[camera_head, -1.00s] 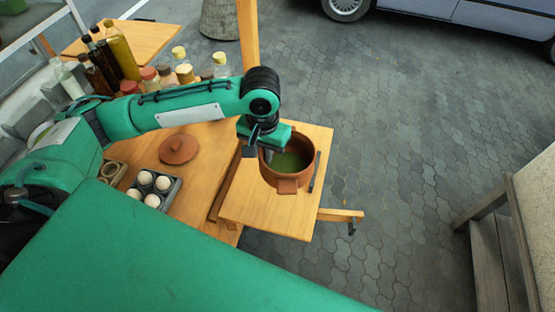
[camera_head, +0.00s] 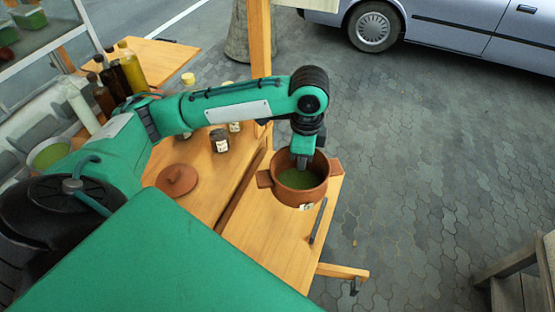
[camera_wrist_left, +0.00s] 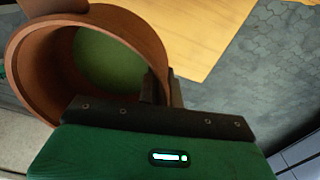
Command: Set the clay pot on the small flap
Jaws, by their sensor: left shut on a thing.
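The clay pot (camera_head: 316,195) is reddish brown with two side handles and green contents, and it is upright over the far end of the small wooden flap (camera_head: 265,237). My left gripper (camera_head: 303,162) is shut on the far rim of the pot, one finger inside it. The left wrist view shows the pot's wall (camera_wrist_left: 32,88) at the left and the flap (camera_wrist_left: 185,28) behind it. I cannot tell whether the pot's base touches the flap. My right gripper is not in view.
A clay lid (camera_head: 177,181) lies on the wooden counter left of the flap. Jars (camera_head: 219,141) and bottles (camera_head: 128,66) stand behind it. A wooden post (camera_head: 258,38) rises beyond the flap. A dark bar (camera_head: 318,222) lies along the flap's right edge. Open paving is at the right.

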